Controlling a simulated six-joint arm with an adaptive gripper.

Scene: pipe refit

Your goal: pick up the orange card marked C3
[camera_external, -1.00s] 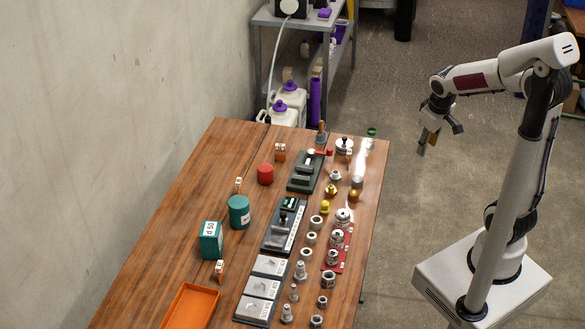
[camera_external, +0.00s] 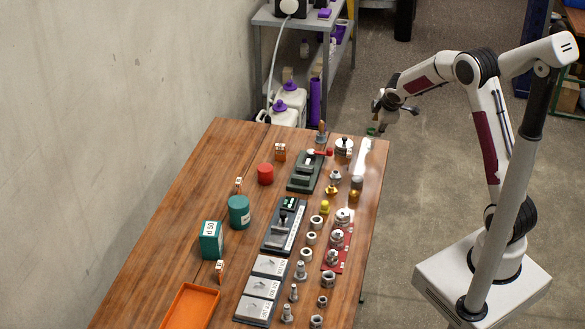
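Several small orange cards with white labels stand on the wooden table. One orange card (camera_external: 280,152) is near the far end, another (camera_external: 239,184) is left of the red cylinder, and another (camera_external: 219,268) is in front of the teal box. The labels are too small to read, so I cannot tell which is C3.
A red cylinder (camera_external: 265,174), a teal cylinder (camera_external: 239,212) and a teal box (camera_external: 211,240) stand left of centre. Dark fixtures (camera_external: 270,241) and several metal fittings (camera_external: 328,280) crowd the right side. An orange tray (camera_external: 190,307) lies in front. The table's left strip is clear.

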